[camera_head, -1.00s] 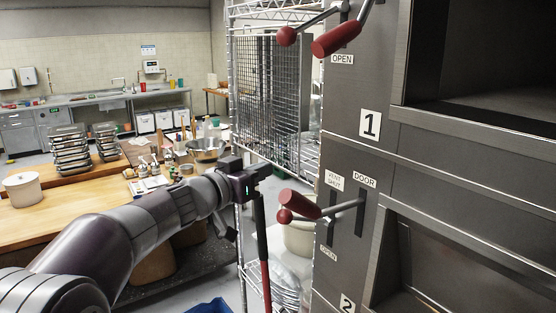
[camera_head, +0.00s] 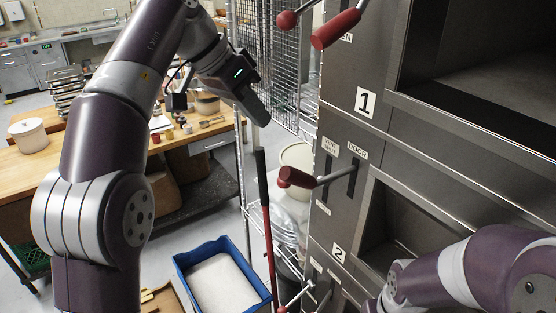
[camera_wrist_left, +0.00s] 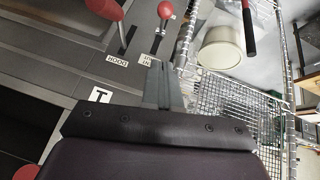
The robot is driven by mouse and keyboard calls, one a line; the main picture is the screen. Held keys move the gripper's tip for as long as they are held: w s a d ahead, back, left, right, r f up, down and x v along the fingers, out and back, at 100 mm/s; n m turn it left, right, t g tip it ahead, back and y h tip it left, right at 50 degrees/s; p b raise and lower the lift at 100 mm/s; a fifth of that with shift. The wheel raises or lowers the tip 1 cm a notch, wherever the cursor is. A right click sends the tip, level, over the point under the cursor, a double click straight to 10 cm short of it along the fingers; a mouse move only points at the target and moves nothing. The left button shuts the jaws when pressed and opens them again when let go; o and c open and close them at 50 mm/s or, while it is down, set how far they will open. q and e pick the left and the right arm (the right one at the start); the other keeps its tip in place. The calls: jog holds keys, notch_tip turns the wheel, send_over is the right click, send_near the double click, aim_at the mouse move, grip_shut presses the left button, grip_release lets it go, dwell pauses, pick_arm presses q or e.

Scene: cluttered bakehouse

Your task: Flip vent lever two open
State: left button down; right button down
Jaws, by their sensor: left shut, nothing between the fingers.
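The oven front carries a number 2 plate (camera_head: 339,252). Above it are two slots labelled VENT SHUT and DOOR. A door lever with a thick red grip (camera_head: 297,177) sticks out there and largely hides the vent lever in the head view. In the left wrist view, the vent lever's red ball knob (camera_wrist_left: 165,10) stands beside the door lever (camera_wrist_left: 126,40), its rod near the VENT SHUT label (camera_wrist_left: 148,60). My left gripper (camera_head: 263,118) is shut and empty, up and left of these levers, touching nothing. Its closed fingers also show in the wrist view (camera_wrist_left: 160,72). My right gripper is out of view.
Upper levers with a red ball (camera_head: 287,20) and a red grip (camera_head: 336,28) stick out above the number 1 plate (camera_head: 366,103). A wire rack (camera_head: 280,65) and a red-black pole (camera_head: 265,215) stand left of the oven. A blue crate (camera_head: 182,270) is on the floor.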

pick_arm(q)
jog(key=x, duration=0.6)
jog(key=s+a+x, duration=0.1)
jog(key=x, duration=0.2)
jog(key=shift+w+d+f, duration=0.1)
jog(key=shift+d+f, duration=0.1)
jog(key=shift+f, duration=0.85)
jog(key=shift+s+a+f, duration=0.2)
jog(key=shift+s+f, duration=0.2)
jog(key=shift+w+d+f, duration=0.1)
jog(key=shift+w, duration=0.05)
